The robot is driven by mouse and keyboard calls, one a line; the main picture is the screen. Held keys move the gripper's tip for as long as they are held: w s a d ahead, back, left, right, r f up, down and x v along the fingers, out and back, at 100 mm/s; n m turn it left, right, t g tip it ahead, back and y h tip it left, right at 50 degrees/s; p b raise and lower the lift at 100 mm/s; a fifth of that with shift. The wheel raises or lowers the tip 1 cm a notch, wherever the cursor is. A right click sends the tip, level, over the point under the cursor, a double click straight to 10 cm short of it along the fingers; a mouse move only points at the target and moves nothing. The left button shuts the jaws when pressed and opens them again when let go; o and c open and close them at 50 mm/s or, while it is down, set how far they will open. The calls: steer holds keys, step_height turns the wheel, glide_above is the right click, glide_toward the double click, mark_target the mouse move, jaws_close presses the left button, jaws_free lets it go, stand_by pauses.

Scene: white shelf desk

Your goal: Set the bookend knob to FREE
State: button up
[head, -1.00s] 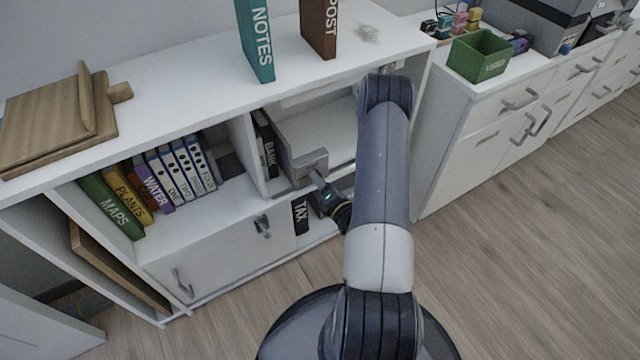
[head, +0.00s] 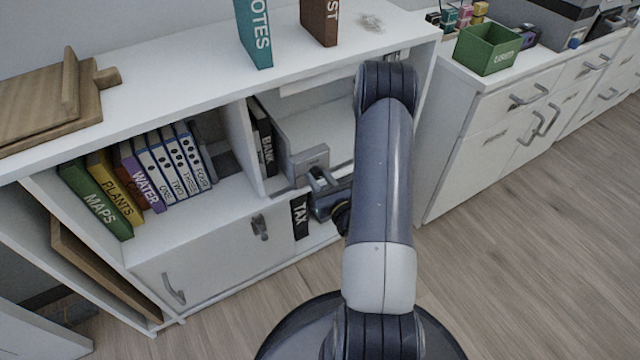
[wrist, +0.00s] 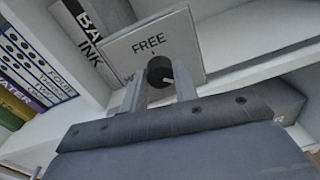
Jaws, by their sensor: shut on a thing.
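The bookend (head: 309,160) is a grey metal plate in the right shelf bay, beside the upright books. In the wrist view its face plate (wrist: 192,50) carries the word FREE above a round black knob (wrist: 159,71). A pale line on the knob points to the lower right, away from FREE. My gripper (wrist: 160,88) is shut on the knob, one finger on each side. In the head view my gripper (head: 318,180) is at the bookend's front.
A divider (head: 240,148) separates this bay from the row of binders. A green box (head: 487,50) is at right.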

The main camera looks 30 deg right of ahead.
steer(key=n+b, duration=0.1)
steer(key=n, duration=0.1)
steer(key=n+b, duration=0.4)
steer(key=shift+f, duration=0.25)
steer(key=n+b, duration=0.2)
steer(key=n, duration=0.1)
steer(key=shift+b, duration=0.35)
steer(key=n+b, duration=0.1)
steer(key=n, duration=0.1)
steer(key=shift+r+n+t, duration=0.1)
steer(key=shift+n+t, duration=0.2)
steer(key=shift+n, duration=0.1)
steer(key=n, duration=0.3)
steer(key=shift+n, duration=0.3)
steer(key=n, duration=0.3)
steer(key=shift+n, duration=0.4)
steer(key=n, duration=0.7)
steer(key=shift+y, duration=0.3)
